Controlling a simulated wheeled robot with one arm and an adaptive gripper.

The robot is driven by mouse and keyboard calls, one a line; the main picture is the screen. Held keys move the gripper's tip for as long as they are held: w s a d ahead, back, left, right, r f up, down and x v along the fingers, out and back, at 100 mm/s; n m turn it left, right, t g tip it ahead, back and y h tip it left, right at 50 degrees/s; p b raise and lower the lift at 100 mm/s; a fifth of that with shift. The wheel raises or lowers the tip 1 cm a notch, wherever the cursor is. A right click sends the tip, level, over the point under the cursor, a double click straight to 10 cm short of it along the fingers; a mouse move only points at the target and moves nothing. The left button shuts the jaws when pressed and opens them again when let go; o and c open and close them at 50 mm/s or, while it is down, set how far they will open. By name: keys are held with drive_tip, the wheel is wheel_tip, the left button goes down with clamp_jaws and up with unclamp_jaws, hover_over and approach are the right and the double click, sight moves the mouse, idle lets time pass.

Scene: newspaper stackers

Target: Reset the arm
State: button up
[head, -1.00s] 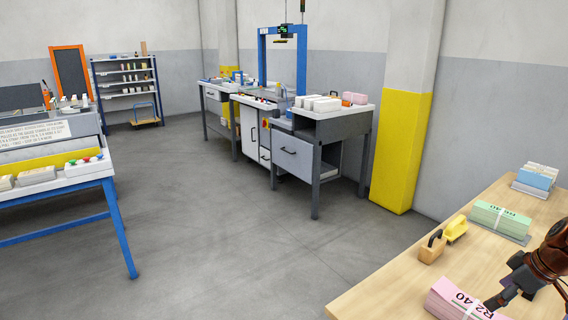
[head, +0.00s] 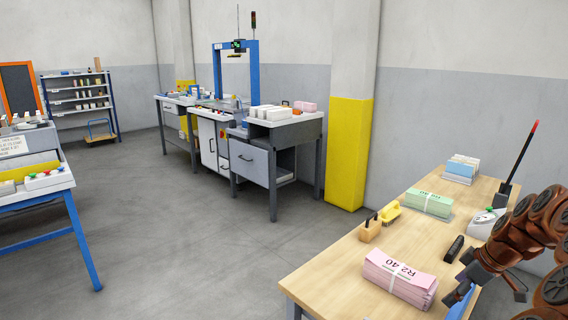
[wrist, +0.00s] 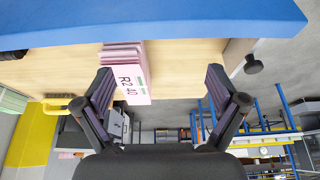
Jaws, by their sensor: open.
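My gripper (head: 460,280) is at the right of the head view, beside the right end of the pink bundle in the picture. In the wrist view my gripper (wrist: 160,88) has its two dark fingers wide apart with nothing between them. The pink bundle (head: 400,275), marked R2 40 with a white band, lies flat on the wooden table (head: 340,270). It also shows beyond the fingers in the wrist view (wrist: 128,75). My brown arm enters from the right edge.
A green bundle (head: 428,204), a white-and-blue stack (head: 461,169), a yellow-handled tool (head: 389,212), a wooden block (head: 370,230), a black object (head: 455,248) and a scale (head: 487,222) stand on the table. A blue-framed machine (head: 253,75) stands behind. The middle floor is clear.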

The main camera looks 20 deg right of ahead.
drive_tip(key=s+a+r+g, duration=0.1)
drive_tip(key=a+r+g, duration=0.1)
drive_tip(key=a, duration=1.2)
drive_tip(key=a+r+g, duration=0.1)
drive_tip(key=a+g, duration=0.1)
drive_tip(key=a, duration=1.2)
drive_tip(key=s+a+f+m+g+h, duration=0.1)
drive_tip(key=s+a+m, duration=0.3)
drive_tip(key=s, duration=0.5)
drive_tip(key=s+a+f+m+g+h, duration=0.1)
drive_tip(key=s+a+g, duration=0.1)
drive_tip(key=s+a, duration=0.65)
wheel_tip(320, 180, up, 21)
drive_tip(key=s+d+t+p, duration=0.1)
drive_tip(key=s+p, duration=0.1)
drive_tip(key=p, duration=1.7)
drive_tip(key=shift+d+p, duration=0.35)
drive_tip(key=shift+p, duration=0.05)
drive_tip(key=shift+f, duration=0.15)
